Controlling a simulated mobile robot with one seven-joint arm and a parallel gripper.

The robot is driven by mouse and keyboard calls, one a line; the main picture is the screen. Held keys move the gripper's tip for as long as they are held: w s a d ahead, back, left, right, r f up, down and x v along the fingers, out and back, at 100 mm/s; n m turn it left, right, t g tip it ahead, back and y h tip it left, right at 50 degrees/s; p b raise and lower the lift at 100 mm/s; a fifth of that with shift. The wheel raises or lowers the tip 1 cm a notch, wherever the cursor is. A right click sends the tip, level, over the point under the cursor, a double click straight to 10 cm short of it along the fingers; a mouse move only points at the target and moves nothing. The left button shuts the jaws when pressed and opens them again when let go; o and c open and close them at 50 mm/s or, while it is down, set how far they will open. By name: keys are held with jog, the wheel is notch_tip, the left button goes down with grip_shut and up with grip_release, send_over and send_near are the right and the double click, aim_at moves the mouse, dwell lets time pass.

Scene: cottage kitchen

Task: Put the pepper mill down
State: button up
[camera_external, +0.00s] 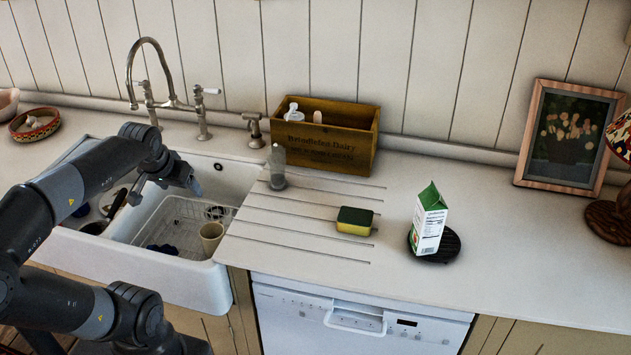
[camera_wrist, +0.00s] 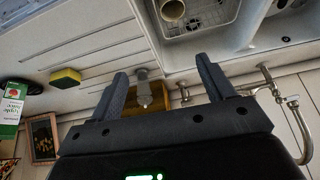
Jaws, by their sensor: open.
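A grey, semi-clear pepper mill (camera_external: 277,168) stands upright on the grooved drainboard, just right of the sink and in front of the wooden box. In the wrist view, the pepper mill (camera_wrist: 144,92) shows beyond and between my fingers, nearer the left one. My gripper (camera_external: 188,184) is over the sink, left of the mill and apart from it. Its two fingers (camera_wrist: 162,68) are spread wide with nothing held between them.
A wooden box (camera_external: 345,158) with bottles stands behind the mill. A sponge (camera_external: 355,221) and a carton (camera_external: 430,222) on a dark round trivet (camera_external: 452,246) are to the right. The sink (camera_external: 225,273) holds a rack and a cup (camera_external: 211,237). A tall tap (camera_external: 150,75) rises behind it.

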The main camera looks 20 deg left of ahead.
jog(key=shift+s+a+f, duration=0.15)
jog(key=shift+s+f, duration=0.1)
jog(key=shift+s, duration=0.3)
jog(key=shift+s+a+f, duration=0.1)
jog(key=shift+s+f, duration=0.2)
jog(key=shift+s, duration=0.3)
jog(key=shift+s+a+f, duration=0.15)
jog(key=shift+s+f, duration=0.1)
jog(key=shift+s, duration=0.3)
